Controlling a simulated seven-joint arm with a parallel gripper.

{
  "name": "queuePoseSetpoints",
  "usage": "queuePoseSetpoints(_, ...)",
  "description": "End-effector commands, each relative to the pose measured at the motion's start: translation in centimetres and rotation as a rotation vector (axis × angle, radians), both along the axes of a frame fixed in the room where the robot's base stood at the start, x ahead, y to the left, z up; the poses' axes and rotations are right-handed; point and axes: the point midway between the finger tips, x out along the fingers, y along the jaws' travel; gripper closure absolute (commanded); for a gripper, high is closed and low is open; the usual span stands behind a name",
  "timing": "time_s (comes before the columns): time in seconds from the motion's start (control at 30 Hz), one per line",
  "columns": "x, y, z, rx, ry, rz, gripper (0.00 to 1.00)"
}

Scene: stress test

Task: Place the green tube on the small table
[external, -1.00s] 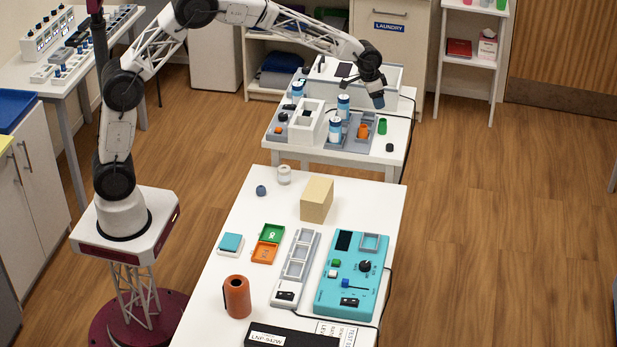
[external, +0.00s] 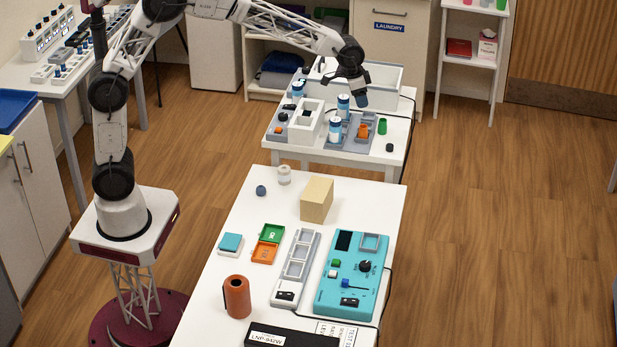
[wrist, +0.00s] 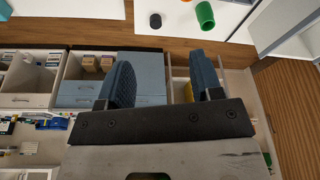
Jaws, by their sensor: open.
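The green tube (external: 382,127) stands on the right part of the white back table (external: 400,125), beside a grey tray holding an orange piece. It also shows at the top of the wrist view (wrist: 205,15). My gripper (external: 361,100) hangs above the back of that table, up and to the left of the tube in the external view. In the wrist view its two blue-grey fingers (wrist: 162,82) are spread apart with nothing between them. A second, nearer white table (external: 225,235) stands in front. I cannot tell which table is the small one.
Blue-and-white bottles (external: 335,129) and a white bin (external: 385,78) stand close to my gripper. A small black knob (external: 389,147) lies near the tube. The near table carries a tan block (external: 316,199), an orange cylinder (external: 237,296) and a teal panel (external: 350,275).

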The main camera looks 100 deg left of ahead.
Motion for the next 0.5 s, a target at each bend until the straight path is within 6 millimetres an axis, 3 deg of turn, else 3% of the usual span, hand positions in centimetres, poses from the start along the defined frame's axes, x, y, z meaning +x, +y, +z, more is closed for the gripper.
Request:
queuePoseSetpoints(0.1,-2.3,-4.2,2.3,-0.001,0.001,-0.027,0.40)
queuePoseSetpoints(0.5,-11.6,-16.1,7.5,-0.004,0.004,-0.108,0.40)
